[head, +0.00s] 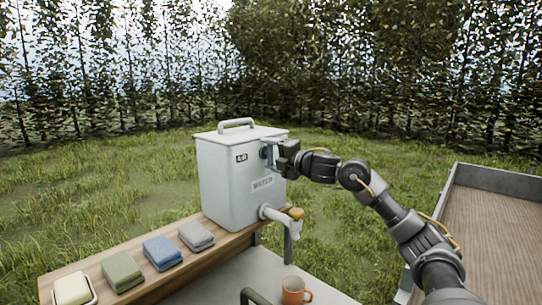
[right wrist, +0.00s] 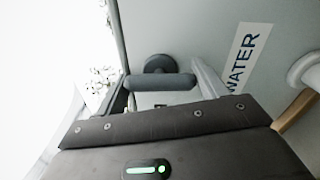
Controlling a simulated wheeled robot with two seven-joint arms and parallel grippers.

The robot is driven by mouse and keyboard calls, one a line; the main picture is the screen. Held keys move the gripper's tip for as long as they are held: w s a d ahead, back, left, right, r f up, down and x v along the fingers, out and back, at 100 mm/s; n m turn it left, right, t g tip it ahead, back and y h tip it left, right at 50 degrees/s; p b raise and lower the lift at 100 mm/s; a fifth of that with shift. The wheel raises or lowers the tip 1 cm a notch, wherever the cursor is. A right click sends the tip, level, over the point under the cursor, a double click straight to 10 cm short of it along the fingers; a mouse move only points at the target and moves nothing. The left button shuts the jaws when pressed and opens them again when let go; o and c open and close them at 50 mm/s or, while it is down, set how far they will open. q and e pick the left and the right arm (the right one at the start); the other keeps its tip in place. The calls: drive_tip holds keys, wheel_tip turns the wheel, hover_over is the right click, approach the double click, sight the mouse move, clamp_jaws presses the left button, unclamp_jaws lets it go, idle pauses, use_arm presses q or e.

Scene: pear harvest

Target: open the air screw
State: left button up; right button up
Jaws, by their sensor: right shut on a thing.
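The white water container (head: 222,185) stands on a wooden bench, with an "AIR" label (head: 242,158) near its upper edge and a "WATER" label (head: 262,183) below. The air screw (right wrist: 160,83) shows in the right wrist view as a dark grey knob with a crossbar on the container wall. My right gripper (head: 270,153) is at the container's upper front wall, beside the "AIR" label, shut on the air screw. In the head view the gripper mostly hides the screw. How far the screw is turned cannot be told. My left gripper is out of view.
A tap (head: 274,216) with a wooden handle sticks out low on the container. An orange mug (head: 293,291) stands below it. Folded grey (head: 196,235), blue (head: 162,252) and green (head: 122,271) cloths and a soap dish (head: 93,298) line the bench. A wooden-floored trailer (head: 492,225) is at right.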

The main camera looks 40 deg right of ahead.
drive_tip(key=o, duration=0.9)
drive_tip(key=s+b, duration=0.6)
drive_tip(key=s, duration=0.1)
drive_tip(key=s+d+b, duration=0.1)
drive_tip(key=s+b, duration=0.2)
drive_tip(key=b, duration=0.1)
drive_tip(key=shift+s, duration=0.4)
